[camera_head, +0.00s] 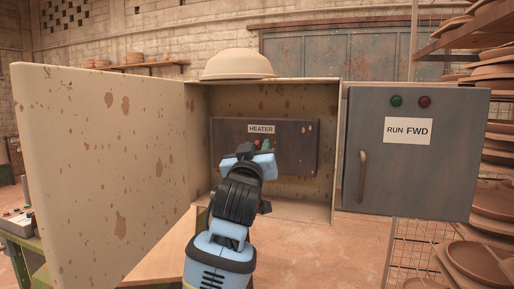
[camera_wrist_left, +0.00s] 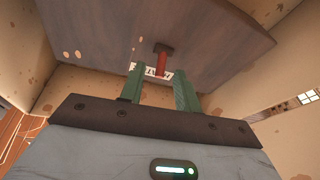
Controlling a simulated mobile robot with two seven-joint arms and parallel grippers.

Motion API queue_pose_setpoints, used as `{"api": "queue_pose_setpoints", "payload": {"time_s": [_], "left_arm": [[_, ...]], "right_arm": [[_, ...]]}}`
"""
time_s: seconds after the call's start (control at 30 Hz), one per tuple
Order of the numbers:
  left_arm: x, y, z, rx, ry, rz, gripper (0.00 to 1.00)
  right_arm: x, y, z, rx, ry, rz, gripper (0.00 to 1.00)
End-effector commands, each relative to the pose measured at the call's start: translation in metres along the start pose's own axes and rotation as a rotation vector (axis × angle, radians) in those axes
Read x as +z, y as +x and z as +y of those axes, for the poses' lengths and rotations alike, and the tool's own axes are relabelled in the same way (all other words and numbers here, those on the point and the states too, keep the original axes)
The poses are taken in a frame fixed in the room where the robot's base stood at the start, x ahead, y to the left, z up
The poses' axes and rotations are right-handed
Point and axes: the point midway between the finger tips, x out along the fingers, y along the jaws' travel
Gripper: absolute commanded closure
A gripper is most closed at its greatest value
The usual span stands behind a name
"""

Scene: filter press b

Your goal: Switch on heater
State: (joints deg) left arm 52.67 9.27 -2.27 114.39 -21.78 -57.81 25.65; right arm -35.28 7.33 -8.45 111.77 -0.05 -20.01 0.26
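The heater panel (camera_head: 295,150) is a dark board labelled HEATER (camera_head: 261,129) inside an open, rust-spotted beige cabinet (camera_head: 325,100). A small red switch lever (camera_wrist_left: 162,65) with a dark top sticks out from the panel in the left wrist view; in the head view a bit of red (camera_head: 257,142) shows below the label. My left gripper (camera_wrist_left: 159,85) has its two green fingers apart, with the lever in line with the gap between them near the tips. I cannot tell whether they touch it. In the head view my left gripper (camera_head: 262,147) partly hides the switch. My right gripper is not in view.
The cabinet door (camera_head: 105,165) stands open to the left. A beige bowl (camera_head: 238,64) sits on top of the cabinet. To the right is a grey box labelled RUN FWD (camera_head: 408,131) with a handle (camera_head: 362,175). Racks of clay dishes (camera_head: 490,200) stand at far right.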

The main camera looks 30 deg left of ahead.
Motion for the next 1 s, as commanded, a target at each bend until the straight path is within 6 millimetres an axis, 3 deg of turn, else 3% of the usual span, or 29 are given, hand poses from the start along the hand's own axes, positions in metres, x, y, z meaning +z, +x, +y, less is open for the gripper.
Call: {"api": "queue_pose_setpoints", "payload": {"time_s": [0.43, 1.0], "left_arm": [[0.002, -0.059, 0.0, 0.001, 0.0, -0.002, 0.67], [0.001, -0.065, 0.0, 0.0, 0.0, -0.001, 0.67]], "right_arm": [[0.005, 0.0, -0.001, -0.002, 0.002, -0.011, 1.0], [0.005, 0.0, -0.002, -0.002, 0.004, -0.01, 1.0]]}}
